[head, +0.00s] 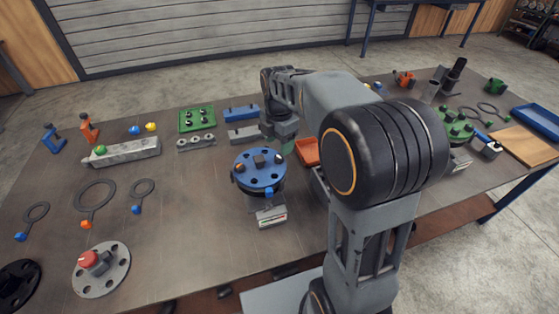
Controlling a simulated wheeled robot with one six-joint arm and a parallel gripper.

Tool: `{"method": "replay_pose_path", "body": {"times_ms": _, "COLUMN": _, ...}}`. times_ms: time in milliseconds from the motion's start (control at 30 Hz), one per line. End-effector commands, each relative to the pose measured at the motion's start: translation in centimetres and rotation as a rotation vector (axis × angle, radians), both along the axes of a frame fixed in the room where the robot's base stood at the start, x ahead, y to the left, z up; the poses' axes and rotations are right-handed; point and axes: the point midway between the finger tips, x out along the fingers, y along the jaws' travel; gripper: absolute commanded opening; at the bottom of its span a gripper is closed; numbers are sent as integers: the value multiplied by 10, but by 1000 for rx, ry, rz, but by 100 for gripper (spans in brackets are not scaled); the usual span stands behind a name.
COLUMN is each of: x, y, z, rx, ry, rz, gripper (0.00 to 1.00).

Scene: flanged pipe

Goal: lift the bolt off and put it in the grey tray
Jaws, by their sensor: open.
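The flanged pipe has a round blue flange (257,178) on top, with dark holes or bolt heads around it and a grey block at its centre. I cannot tell which of these dark spots is the bolt. My gripper (284,143) hangs just behind and to the right of the flange, pointing down. It is open; its fingertips are small and partly hidden, and I see nothing held. Another grey edge (319,183) is mostly hidden behind my arm.
An orange bin (305,150) stands right of my gripper. A blue block (240,113) and a green plate (197,118) lie behind.

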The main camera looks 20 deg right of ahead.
Motion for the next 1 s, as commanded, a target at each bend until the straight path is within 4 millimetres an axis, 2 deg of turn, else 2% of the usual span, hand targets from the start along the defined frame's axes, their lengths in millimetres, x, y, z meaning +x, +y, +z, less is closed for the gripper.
{"method": "replay_pose_path", "body": {"times_ms": 233, "x": 0, "y": -1, "z": -14, "rx": 0, "ry": 2, "rz": -1, "gripper": 60}}
{"method": "replay_pose_path", "body": {"times_ms": 500, "x": 2, "y": -1, "z": -49, "rx": 0, "ry": 3, "rz": -2, "gripper": 60}}
{"method": "replay_pose_path", "body": {"times_ms": 600, "x": 2, "y": -1, "z": -57, "rx": 0, "ry": 2, "rz": -2, "gripper": 60}}
{"method": "replay_pose_path", "body": {"times_ms": 900, "x": 3, "y": -1, "z": -60, "rx": 0, "ry": 0, "rz": -2, "gripper": 60}}
{"method": "replay_pose_path", "body": {"times_ms": 1000, "x": 3, "y": -1, "z": -59, "rx": 0, "ry": 0, "rz": -2, "gripper": 50}}
